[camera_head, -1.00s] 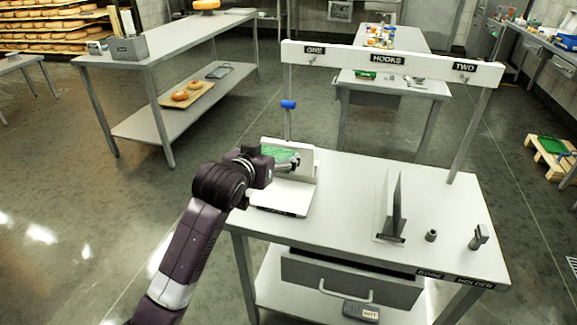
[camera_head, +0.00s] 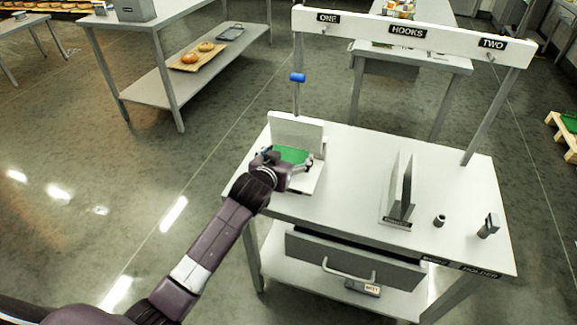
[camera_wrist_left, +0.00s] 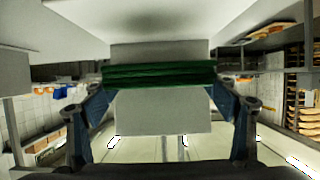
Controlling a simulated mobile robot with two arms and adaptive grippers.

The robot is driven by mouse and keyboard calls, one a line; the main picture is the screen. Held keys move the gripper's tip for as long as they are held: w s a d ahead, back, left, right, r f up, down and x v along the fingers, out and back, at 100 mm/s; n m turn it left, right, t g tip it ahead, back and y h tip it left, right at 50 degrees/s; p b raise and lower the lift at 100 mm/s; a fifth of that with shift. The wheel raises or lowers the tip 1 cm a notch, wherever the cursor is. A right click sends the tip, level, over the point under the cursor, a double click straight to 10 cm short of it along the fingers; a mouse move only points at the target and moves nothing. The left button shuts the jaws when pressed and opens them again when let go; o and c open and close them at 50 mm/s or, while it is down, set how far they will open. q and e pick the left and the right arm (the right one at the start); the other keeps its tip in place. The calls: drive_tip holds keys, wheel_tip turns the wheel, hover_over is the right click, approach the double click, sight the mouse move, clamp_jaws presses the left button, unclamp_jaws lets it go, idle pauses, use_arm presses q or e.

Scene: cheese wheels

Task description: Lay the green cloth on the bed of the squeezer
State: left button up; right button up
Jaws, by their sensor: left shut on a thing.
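The squeezer (camera_head: 297,130) stands at the left end of the white table, with a white upright panel at its back and a flat white bed (camera_head: 305,184) in front. My left gripper (camera_head: 290,165) is over the bed and shut on the green cloth (camera_head: 293,154). The cloth shows just in front of the upright panel; whether it touches the bed is hard to tell. In the left wrist view the cloth (camera_wrist_left: 160,74) spans between the two fingertips as a folded green band. My right gripper is not in view.
A hook rail (camera_head: 410,31) on posts crosses the back of the white table (camera_head: 350,175). The table's middle is clear.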

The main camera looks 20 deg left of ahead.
use_arm(q)
drive_tip(key=shift+f, duration=2.35)
drive_tip(key=shift+f, duration=0.15)
drive_tip(key=o, duration=1)
drive_tip(key=v, duration=1.2)
